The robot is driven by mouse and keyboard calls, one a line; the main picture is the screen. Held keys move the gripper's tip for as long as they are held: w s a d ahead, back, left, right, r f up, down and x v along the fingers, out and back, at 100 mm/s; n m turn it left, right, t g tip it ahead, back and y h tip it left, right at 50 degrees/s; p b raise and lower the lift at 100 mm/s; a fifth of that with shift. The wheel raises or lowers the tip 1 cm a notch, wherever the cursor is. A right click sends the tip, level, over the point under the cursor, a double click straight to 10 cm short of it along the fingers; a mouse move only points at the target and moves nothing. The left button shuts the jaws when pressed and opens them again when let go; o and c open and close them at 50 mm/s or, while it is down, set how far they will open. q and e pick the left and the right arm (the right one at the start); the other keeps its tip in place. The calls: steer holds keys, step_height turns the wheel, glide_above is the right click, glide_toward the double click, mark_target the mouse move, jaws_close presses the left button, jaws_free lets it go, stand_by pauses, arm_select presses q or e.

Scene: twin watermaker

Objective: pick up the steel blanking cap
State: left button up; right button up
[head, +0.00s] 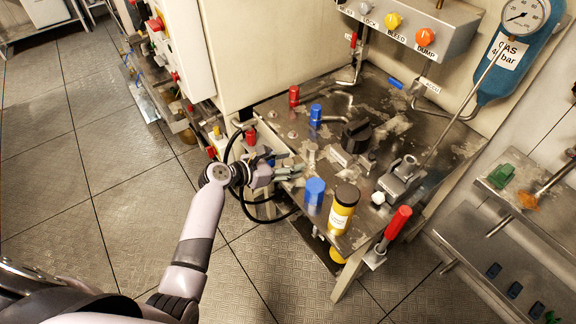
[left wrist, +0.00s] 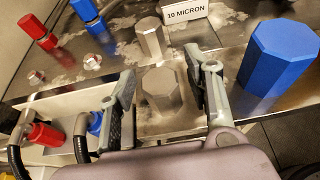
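My left gripper (head: 287,170) is at the left edge of the steel bench in the head view. In the left wrist view its fingers (left wrist: 160,66) are open. A hexagonal steel cap (left wrist: 160,88) stands upright in the gap between them, with space visible on both sides. A second, slimmer hexagonal steel piece (left wrist: 150,38) stands just beyond it; it also appears in the head view (head: 311,152). In the head view the nearer cap is hard to make out beside the fingers. My right gripper is out of view.
A large blue hexagonal cap (left wrist: 279,57) stands close right of the fingers. A yellow canister (head: 343,210) and a red-handled valve (head: 396,224) stand along the bench's near edge. A "10 MICRON" sign (left wrist: 186,11) is behind. Black hoses loop near my left wrist.

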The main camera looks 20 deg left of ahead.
arm_select(q)
jaws_close()
stand_by(0.3)
